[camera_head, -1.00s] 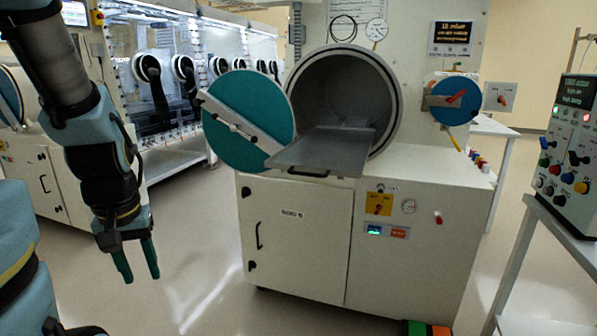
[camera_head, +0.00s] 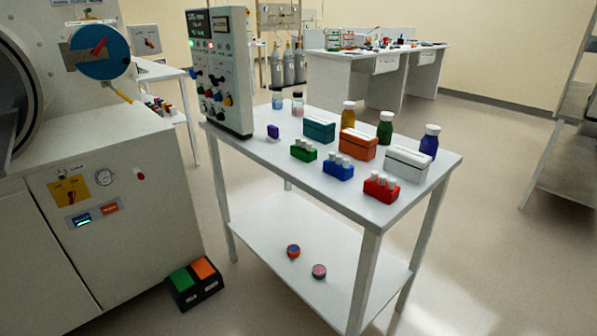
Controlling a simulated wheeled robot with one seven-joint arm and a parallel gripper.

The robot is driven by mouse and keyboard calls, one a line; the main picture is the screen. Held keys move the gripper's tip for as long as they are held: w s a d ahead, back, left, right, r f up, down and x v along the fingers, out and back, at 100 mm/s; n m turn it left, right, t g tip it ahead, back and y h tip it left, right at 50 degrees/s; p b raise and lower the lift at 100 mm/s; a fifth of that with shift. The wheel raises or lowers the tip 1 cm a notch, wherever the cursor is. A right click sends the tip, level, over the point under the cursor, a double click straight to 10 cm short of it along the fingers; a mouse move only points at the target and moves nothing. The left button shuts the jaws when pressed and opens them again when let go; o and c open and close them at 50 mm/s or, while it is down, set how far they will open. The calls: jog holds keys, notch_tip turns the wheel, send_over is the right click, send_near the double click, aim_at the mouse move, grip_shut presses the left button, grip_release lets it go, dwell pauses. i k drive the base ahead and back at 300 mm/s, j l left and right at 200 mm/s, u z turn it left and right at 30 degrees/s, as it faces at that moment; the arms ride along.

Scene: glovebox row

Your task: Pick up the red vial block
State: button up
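The red vial block (camera_head: 380,189) sits on the white table (camera_head: 262,167), near its front right edge. It is a small red block with white-capped vials standing in its top. A blue vial block (camera_head: 338,171) and a green vial block (camera_head: 303,152) stand in a row to its left. A white box (camera_head: 407,164) stands close behind it. Nothing covers the red block. My gripper is outside the picture.
An orange box (camera_head: 358,144), a teal box (camera_head: 319,130) and several bottles, one blue (camera_head: 429,142), stand behind the blocks. A control panel (camera_head: 220,72) stands at the table's left end. A foot pedal (camera_head: 195,283) lies on the floor. Floor right of the table is clear.

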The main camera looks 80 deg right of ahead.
aim_at(387, 192)
jog(key=k+l+z, duration=0.15)
jog(key=z, duration=0.3)
jog(key=k+l+z, duration=0.1)
jog(key=l+z, duration=0.5)
jog(key=z, duration=0.3)
jog(key=k, duration=0.05)
